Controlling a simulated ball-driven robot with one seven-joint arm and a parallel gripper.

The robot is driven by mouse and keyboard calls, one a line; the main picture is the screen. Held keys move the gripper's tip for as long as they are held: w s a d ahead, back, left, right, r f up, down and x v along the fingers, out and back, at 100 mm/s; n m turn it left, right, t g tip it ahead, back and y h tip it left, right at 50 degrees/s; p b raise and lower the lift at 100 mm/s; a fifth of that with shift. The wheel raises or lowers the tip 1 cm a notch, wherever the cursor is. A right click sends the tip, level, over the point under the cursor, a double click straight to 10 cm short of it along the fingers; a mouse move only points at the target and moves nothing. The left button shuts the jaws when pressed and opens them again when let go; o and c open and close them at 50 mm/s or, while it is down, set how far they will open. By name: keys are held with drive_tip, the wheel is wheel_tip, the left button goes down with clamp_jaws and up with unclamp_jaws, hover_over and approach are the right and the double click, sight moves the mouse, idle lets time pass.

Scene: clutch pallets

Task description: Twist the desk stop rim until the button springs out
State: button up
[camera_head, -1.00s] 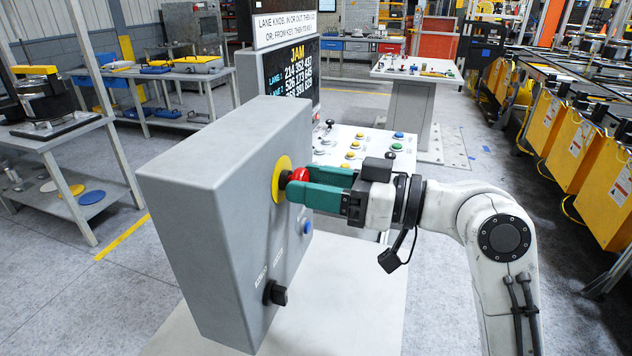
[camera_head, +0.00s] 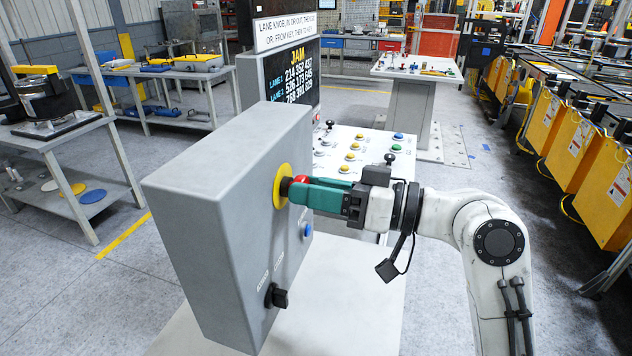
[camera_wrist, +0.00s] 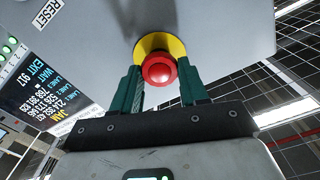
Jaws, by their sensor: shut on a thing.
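The red desk stop button (camera_head: 300,181) sits on a yellow disc (camera_head: 280,187) on the face of a grey box (camera_head: 215,200). My gripper (camera_head: 306,192) has green fingers shut on the button's rim, with the hand turned about its own axis. In the wrist view the red button (camera_wrist: 159,70) shows between the two green fingers, one on each side, with the yellow disc (camera_wrist: 150,42) behind it. The fingers hide part of the rim in the head view. I cannot tell whether the button is in or out.
A blue button (camera_head: 308,230) and a black knob (camera_head: 276,296) are lower on the same box face. Behind stands a white panel with several coloured buttons (camera_head: 355,146) and a black screen (camera_head: 290,78). Yellow bins (camera_head: 574,145) line the right.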

drive_tip(key=shift+d+m+p, duration=0.1)
drive_tip(key=shift+m+p, duration=1.9)
drive_tip(key=shift+m, duration=0.6)
drive_tip(key=o, duration=1.1)
drive_tip(key=b+v, duration=0.3)
drive_tip(key=v, duration=0.7)
drive_tip(key=shift+s+d+f, duration=0.1)
drive_tip(key=shift+d, duration=0.2)
